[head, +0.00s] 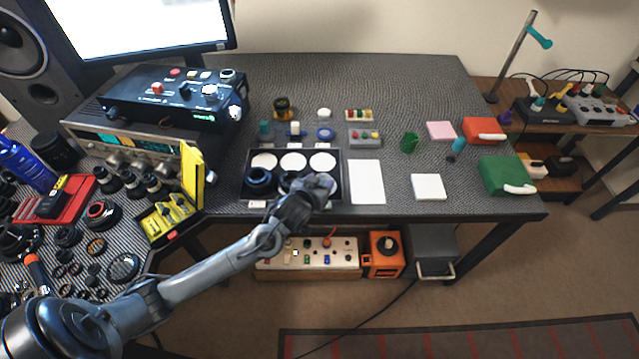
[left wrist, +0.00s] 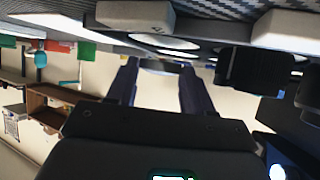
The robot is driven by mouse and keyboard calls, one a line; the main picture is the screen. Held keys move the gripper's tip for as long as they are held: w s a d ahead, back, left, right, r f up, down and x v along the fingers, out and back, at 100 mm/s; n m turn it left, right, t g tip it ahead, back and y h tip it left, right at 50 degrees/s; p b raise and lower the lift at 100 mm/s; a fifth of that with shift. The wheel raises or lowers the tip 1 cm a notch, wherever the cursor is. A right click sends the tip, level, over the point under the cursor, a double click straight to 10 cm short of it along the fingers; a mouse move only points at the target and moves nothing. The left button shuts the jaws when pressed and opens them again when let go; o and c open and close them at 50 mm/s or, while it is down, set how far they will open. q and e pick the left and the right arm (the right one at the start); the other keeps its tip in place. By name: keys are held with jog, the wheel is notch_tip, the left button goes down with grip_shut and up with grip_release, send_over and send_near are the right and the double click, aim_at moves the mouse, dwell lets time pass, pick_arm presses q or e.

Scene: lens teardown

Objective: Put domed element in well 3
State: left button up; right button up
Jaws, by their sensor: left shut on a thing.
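A black tray (head: 279,152) with round wells lies near the table's front edge. Its back row shows three white round floors. A dark lens barrel (head: 258,180) stands in the front left well, and a dark round part is partly visible in the front middle. My left gripper (head: 322,186) is over the tray's front right and hides that corner. In the left wrist view its two fingers are shut on a thin disc-like element (left wrist: 160,66), seen edge-on. I cannot tell its dome or the well numbers. My right gripper is not in view.
A white sheet (head: 366,182) lies right of the tray, with a white pad (head: 428,187) beyond. Small parts and a grey block (head: 365,138) stand behind. A yellow case (head: 172,215) stands left. A green box (head: 505,175) is at the right edge.

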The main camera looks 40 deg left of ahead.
pick_arm(q)
jog(key=shift+f, duration=0.1)
jog(key=shift+f, duration=0.35)
jog(key=shift+f, duration=0.15)
jog(key=o, duration=1)
jog(key=shift+o, duration=0.2)
